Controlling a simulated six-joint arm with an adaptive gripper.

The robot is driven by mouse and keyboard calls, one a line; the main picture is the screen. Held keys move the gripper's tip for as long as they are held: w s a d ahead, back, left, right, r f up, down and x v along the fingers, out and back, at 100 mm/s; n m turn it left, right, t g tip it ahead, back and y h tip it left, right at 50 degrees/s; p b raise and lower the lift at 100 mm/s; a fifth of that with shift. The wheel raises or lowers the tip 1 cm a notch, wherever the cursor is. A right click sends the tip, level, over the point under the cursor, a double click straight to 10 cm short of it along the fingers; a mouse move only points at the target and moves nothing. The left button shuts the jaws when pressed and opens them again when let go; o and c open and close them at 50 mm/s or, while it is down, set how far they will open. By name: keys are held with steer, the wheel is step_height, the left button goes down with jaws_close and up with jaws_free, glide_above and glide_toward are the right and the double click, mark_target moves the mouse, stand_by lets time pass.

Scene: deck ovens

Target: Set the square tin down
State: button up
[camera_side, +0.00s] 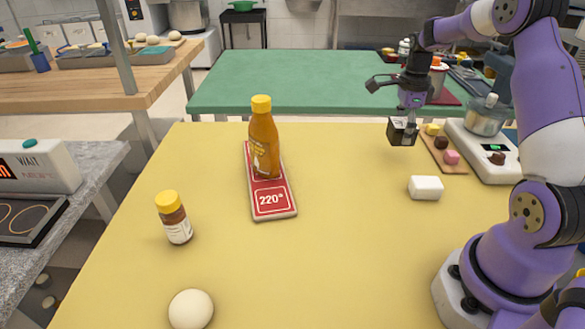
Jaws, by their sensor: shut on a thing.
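The square tin (402,133) is a small dark, boxy thing at the back right of the yellow table. My gripper (408,112) points down from above and is shut on it. The tin looks slightly tilted. I cannot tell for sure whether its underside is touching the yellow table (345,220) or is a little above it. The gripper's fingertips are small and partly hidden against the tin.
A wooden board (436,151) with small coloured cubes and a scale (500,162) stand close right of the tin. A white block (425,187) lies in front. A sauce bottle (264,140) stands on a red 220° board (272,201). A small jar (174,218) and dough ball (190,309) are left. Table centre is clear.

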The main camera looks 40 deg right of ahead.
mark_target(400, 143)
steer(key=shift+d+f, duration=0.25)
steer(key=shift+f, duration=1.9)
steer(key=o, duration=1.3)
steer(key=shift+f, duration=0.15)
